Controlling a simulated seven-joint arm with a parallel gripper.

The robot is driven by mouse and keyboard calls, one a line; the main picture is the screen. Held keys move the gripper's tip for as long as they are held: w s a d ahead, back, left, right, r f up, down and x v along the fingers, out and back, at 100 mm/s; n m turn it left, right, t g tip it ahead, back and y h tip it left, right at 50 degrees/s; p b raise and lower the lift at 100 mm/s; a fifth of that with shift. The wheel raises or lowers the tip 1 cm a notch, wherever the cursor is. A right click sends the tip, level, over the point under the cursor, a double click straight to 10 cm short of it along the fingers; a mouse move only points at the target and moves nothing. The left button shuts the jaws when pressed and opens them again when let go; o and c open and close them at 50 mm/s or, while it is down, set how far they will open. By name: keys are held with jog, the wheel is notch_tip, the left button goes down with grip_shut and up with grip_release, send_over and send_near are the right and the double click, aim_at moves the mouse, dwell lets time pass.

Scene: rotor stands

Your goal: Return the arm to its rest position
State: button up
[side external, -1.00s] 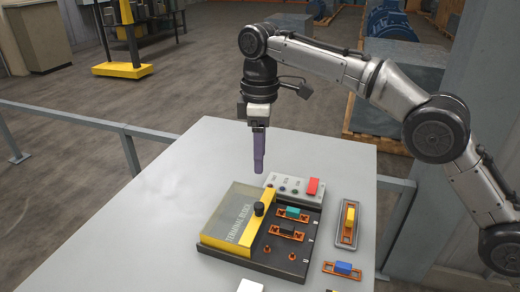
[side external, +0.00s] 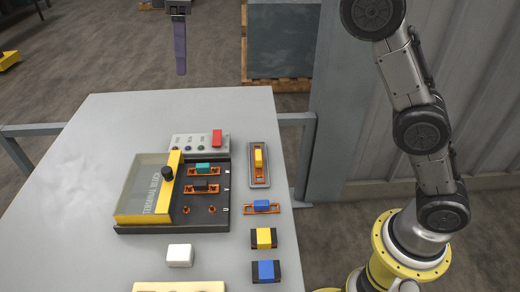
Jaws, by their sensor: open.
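My gripper (side external: 181,66) hangs at the top of the side external view, pointing down, with its purple fingers seen in line so the gap between them is hidden. It appears above and beyond the far edge of the grey table (side external: 110,115), clear of everything on it. No object shows in its fingers. My arm stands upright at the right, and its upper part runs out of the picture.
The terminal block unit (side external: 145,190) has a clear cover with a yellow edge. A tray (side external: 259,180) with a yellow-topped part, a blue-topped part (side external: 262,206), yellow (side external: 264,238) and blue (side external: 266,271) blocks and a white block (side external: 180,255) lie around it. The table's left side is bare.

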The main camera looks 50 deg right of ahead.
jog(key=s+d+r+m+t, duration=0.1)
jog(key=s+d+r+m, duration=0.15)
jog(key=s+d, duration=0.55)
jog(key=s+d+r+m+t, duration=0.25)
jog(key=s+d, duration=0.35)
jog(key=s, duration=0.4)
jog(key=s+d+f+m, duration=0.2)
jog(key=s+f, duration=0.4)
jog(key=f, duration=0.3)
jog(key=s+d+f+m, duration=0.2)
jog(key=s+f+m, duration=0.1)
jog(key=s+f, duration=0.4)
jog(key=shift+f+m+t+h, duration=0.3)
jog(key=shift+f+t, duration=0.05)
jog(key=shift+f, duration=0.6)
